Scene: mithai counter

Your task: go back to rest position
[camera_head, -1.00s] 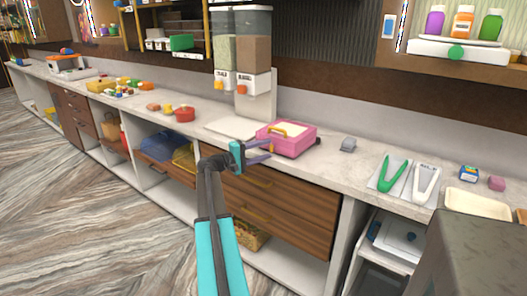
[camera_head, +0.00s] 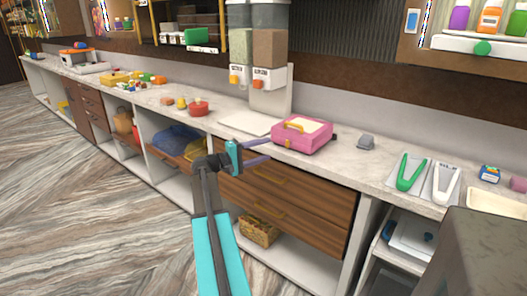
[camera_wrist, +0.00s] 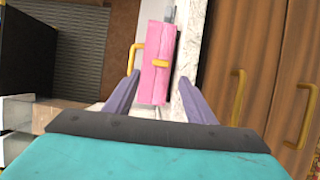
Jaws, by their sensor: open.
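My gripper (camera_head: 262,152) is open and empty, held out in front of the counter's edge, to the left of a pink box (camera_head: 302,136) with a yellow handle. In the wrist view the two purple fingers of my gripper (camera_wrist: 160,92) stand apart, and the pink box (camera_wrist: 153,85) shows beyond and between them. No contact between fingers and box can be made out. The box sits on the long pale counter (camera_head: 345,160).
Wooden drawers (camera_head: 320,200) with yellow handles lie below the counter. Green tongs (camera_head: 407,173) and white tongs (camera_head: 441,183) lie to the right. Two dispensers (camera_head: 268,75) stand behind the box. A grey block (camera_head: 470,250) fills the lower right. The floor (camera_head: 90,200) at left is clear.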

